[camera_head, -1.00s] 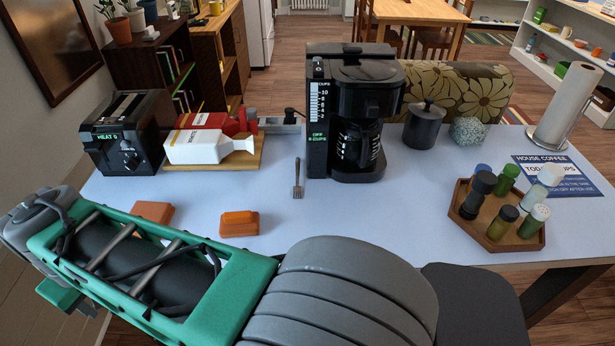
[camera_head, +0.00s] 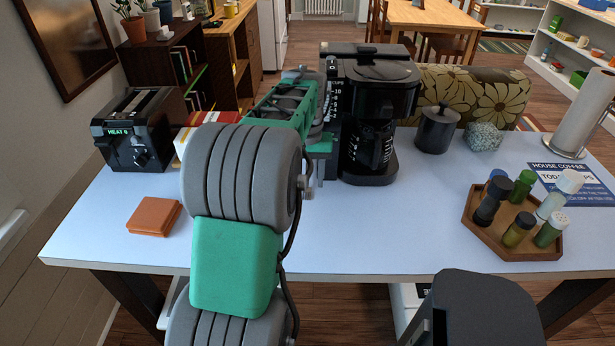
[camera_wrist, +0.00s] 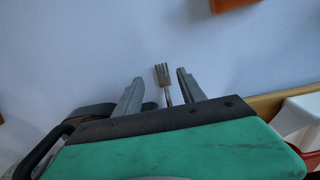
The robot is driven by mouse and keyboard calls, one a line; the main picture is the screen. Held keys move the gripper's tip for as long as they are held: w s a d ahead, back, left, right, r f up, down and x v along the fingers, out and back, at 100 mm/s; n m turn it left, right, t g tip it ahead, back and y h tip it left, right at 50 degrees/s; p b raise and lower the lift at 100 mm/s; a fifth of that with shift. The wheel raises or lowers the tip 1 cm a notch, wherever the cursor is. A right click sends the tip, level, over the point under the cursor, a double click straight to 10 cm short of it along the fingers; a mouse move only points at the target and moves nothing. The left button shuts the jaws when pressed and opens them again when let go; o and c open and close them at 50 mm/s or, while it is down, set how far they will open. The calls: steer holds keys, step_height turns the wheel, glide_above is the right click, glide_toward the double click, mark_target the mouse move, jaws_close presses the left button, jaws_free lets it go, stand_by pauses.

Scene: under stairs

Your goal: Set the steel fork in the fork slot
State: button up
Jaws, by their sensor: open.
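The steel fork (camera_wrist: 163,78) lies on the pale blue tabletop in the wrist view, its tines pointing up the picture. Its lower part is hidden behind my gripper's edge. My gripper (camera_wrist: 159,75) is open, with one finger on each side of the fork and a gap on both sides. I cannot tell how high the fingers are above the table. In the head view my gripper (camera_head: 311,184) is just left of the coffee maker, mostly hidden by my arm, and the fork cannot be made out there. I cannot identify the fork slot in either view.
The black coffee maker (camera_head: 375,115) stands close right of my gripper. A toaster (camera_head: 137,130) stands at left, with an orange block (camera_head: 154,216) in front. A wooden board (camera_wrist: 268,105) lies near my gripper. A hexagonal tray (camera_head: 482,236) holds several shakers at right.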

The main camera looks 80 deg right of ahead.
mark_target(307, 197)
step_height(307, 197, down, 5)
steer(key=shift+w+r+p, duration=0.1)
steer(key=shift+r+p, duration=0.05)
steer(key=shift+p, duration=0.15)
jaws_close()
stand_by(0.3)
